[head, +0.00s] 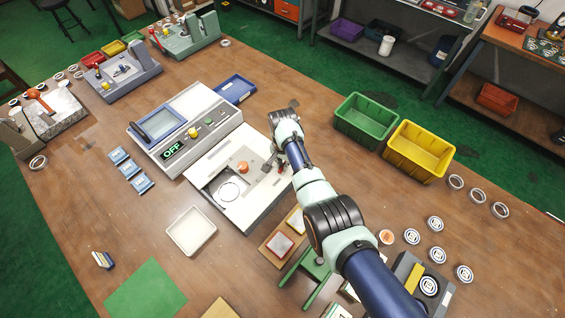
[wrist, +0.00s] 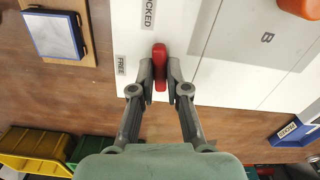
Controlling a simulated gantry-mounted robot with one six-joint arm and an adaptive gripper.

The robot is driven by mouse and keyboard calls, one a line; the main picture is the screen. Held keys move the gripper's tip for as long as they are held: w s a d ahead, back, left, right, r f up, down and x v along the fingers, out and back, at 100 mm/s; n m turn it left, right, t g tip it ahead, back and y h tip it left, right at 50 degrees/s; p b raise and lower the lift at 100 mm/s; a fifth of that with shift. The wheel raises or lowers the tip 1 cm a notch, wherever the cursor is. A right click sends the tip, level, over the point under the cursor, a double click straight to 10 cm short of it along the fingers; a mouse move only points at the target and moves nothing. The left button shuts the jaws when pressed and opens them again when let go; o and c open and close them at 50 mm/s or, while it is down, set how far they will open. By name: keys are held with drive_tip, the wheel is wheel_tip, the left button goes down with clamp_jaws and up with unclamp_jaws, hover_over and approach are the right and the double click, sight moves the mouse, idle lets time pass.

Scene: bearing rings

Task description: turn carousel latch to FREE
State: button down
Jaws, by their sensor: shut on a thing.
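The carousel latch is a small red lever (wrist: 160,66) on the white top of the machine, near its edge. In the wrist view a label LOCKED (wrist: 148,12) lies above it, and a label FREE (wrist: 121,65) lies to its left. The lever stands apart from the FREE label. My gripper (wrist: 160,75) has its two grey fingers shut on the red lever, one on each side. In the head view my gripper (head: 276,163) is at the right part of the white carousel plate (head: 214,163). The labels are too small to read there.
An orange knob (head: 243,167) and a round opening with a ring (head: 229,191) are on the plate, left of my gripper. The console display (head: 172,150) reads OFF. Green (head: 366,122) and yellow (head: 418,151) bins stand to the right. Small wooden-based blocks (head: 281,245) lie below.

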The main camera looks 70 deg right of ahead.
drive_tip(key=n, duration=0.3)
drive_tip(key=n+p, duration=0.1)
drive_tip(key=shift+s+r+n, duration=0.1)
drive_tip(key=shift+s+n, duration=0.15)
drive_tip(key=shift+n, duration=0.05)
drive_tip(key=n, duration=0.3)
drive_tip(key=shift+s+d+n, duration=0.1)
drive_tip(key=shift+s+n, duration=0.05)
drive_tip(key=shift+n, duration=0.15)
drive_tip(key=n, duration=0.4)
drive_tip(key=shift+s+d, duration=0.15)
drive_tip(key=shift+s+d+n, duration=0.1)
drive_tip(key=shift+d+n, duration=0.05)
drive_tip(key=shift+n, duration=1.65)
drive_tip(key=c, duration=1.2)
unclamp_jaws()
drive_tip(key=shift+o, duration=0.2)
